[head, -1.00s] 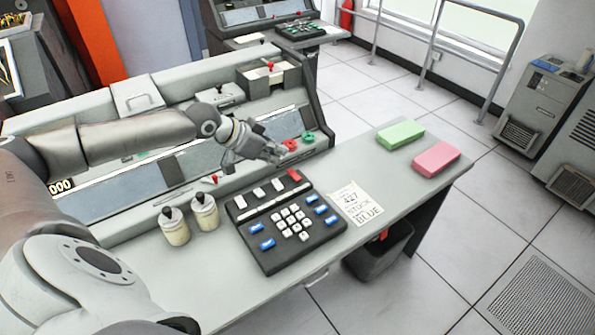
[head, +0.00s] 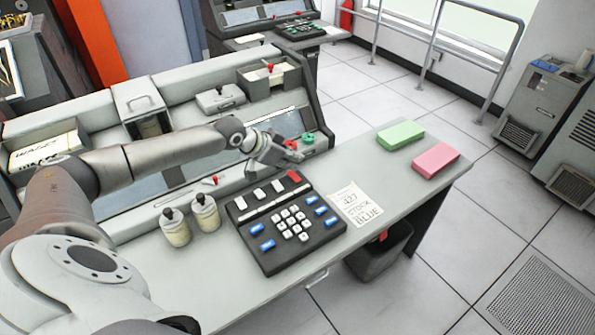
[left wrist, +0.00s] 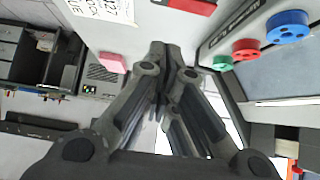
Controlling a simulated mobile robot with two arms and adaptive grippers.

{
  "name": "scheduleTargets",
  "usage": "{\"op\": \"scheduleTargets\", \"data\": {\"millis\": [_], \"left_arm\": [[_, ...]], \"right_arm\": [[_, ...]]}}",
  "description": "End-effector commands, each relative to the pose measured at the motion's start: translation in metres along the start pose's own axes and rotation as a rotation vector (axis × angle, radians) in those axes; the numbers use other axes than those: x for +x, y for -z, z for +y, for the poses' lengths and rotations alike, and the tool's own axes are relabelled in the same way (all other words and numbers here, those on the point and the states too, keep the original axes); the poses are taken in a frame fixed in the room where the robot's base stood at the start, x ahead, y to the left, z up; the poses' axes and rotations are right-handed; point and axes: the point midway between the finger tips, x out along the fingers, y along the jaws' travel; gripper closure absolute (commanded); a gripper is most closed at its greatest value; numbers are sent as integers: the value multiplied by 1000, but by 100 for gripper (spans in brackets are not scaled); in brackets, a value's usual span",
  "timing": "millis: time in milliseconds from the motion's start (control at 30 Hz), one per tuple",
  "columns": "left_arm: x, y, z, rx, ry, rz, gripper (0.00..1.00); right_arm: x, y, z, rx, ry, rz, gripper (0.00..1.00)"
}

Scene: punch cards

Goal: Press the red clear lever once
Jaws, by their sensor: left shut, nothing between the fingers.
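Several red parts show, and no label tells which is the clear lever. A red bar-shaped key (head: 293,176) is at the back right corner of the dark keypad (head: 290,235); a red block also shows at the top of the left wrist view (left wrist: 190,5). A small red-tipped lever (head: 214,181) stands on the machine front, left of the keypad. My left gripper (head: 298,156) is shut and empty, above and just behind the red key, apart from it. Its closed fingers show in the left wrist view (left wrist: 160,50). My right gripper is not in view.
Green (head: 308,138) and red (head: 291,145) rings sit on the machine by my gripper. Two jars (head: 205,212) stand left of the keypad. A note (head: 355,204), green block (head: 400,134) and pink block (head: 436,159) lie to the right. The right tabletop is otherwise clear.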

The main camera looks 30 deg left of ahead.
Motion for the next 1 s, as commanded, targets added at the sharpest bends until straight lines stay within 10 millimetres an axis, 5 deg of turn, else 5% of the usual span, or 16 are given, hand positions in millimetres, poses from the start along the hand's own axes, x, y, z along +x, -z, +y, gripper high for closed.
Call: {"op": "scheduleTargets", "data": {"millis": [167,333,1000], "left_arm": [[31,2,2,-1,-2,1,100],[47,-19,1,0,-1,-2,100],[68,-41,5,-1,-3,-1,100]], "right_arm": [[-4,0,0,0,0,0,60],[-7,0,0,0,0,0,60],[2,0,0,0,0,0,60]]}}
